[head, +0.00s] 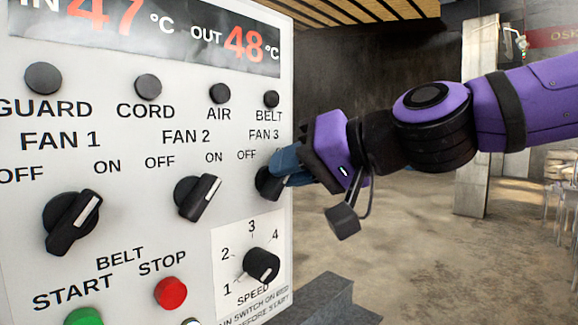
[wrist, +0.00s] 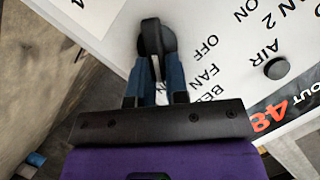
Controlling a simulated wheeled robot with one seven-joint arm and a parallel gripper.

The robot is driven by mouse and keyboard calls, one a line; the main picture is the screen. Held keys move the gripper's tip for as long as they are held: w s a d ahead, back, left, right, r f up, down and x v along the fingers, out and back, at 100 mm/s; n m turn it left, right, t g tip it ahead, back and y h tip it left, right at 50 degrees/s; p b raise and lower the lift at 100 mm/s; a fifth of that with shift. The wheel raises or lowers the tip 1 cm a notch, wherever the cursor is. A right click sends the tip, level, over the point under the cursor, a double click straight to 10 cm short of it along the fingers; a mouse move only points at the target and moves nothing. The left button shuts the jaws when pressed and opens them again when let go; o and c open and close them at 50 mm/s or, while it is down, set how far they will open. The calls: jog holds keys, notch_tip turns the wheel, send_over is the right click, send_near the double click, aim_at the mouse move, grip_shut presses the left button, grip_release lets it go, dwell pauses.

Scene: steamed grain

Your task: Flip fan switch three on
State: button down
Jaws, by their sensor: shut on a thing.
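The fan 3 switch (head: 266,184) is a black rotary knob at the right edge of the white control panel, under the "FAN 3" label. Its "OFF" label shows at upper left; its "ON" side is hidden behind my gripper. My gripper (head: 284,170) reaches in from the right, with its blue fingers shut on the knob. In the wrist view, the fingers (wrist: 155,78) sit on both sides of the raised grip of the knob (wrist: 154,38).
The fan 1 knob (head: 72,222) and fan 2 knob (head: 197,198) point up-right toward ON. The speed dial (head: 262,264) is just below fan 3. A red stop button (head: 171,292) and green start button (head: 84,317) are lower left. Open floor lies right of the panel.

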dwell(0.6)
jog(key=c, duration=1.1)
grip_release()
jog(key=shift+d, duration=0.1)
jog(key=shift+v, duration=5.35)
jog(key=shift+w+d, duration=0.1)
